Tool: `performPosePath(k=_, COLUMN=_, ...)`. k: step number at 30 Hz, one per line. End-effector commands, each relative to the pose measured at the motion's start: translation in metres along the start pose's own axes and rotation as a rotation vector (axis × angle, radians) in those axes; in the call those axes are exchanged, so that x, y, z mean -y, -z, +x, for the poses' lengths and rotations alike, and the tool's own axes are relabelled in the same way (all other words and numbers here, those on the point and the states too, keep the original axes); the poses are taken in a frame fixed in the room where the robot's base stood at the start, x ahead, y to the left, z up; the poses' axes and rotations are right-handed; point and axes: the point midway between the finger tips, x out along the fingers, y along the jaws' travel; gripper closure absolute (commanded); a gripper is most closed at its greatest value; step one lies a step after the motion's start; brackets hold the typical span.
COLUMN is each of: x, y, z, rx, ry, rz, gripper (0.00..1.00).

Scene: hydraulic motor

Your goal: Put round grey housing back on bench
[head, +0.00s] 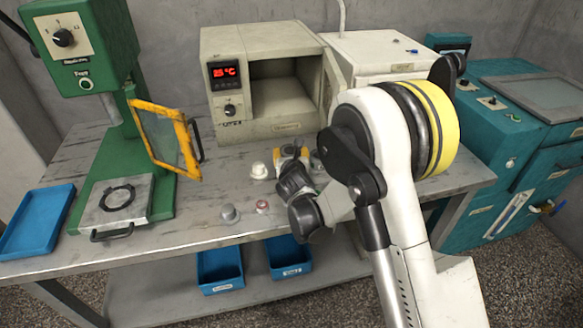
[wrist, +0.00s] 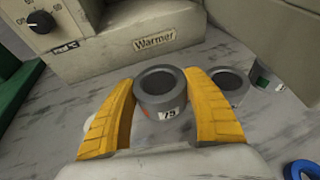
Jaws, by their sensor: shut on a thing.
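The round grey housing (wrist: 162,88) is an open-topped cylinder with a white label and dark number on its side. In the wrist view it sits upright between the yellow fingers of my gripper (wrist: 162,108), which is shut on it. In the head view my gripper (head: 291,154) is over the bench (head: 180,222), in front of the warmer, and my arm hides much of that spot. I cannot tell whether the housing touches the bench.
A second grey round part (wrist: 230,84) stands close right of the housing. A blue ring (wrist: 302,170) lies at lower right. The warmer (head: 262,85) stands behind.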

Motion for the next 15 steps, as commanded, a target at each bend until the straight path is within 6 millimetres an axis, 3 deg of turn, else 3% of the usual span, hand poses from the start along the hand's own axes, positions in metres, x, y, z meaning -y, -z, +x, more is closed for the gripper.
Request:
performPosePath(k=7, x=0.0, y=0.033, z=0.012, rx=0.001, ry=0.0, rz=0.0, gripper=0.82)
performPosePath(k=15, x=0.0, y=0.034, z=0.012, rx=0.0, ry=0.0, rz=0.0, gripper=0.82)
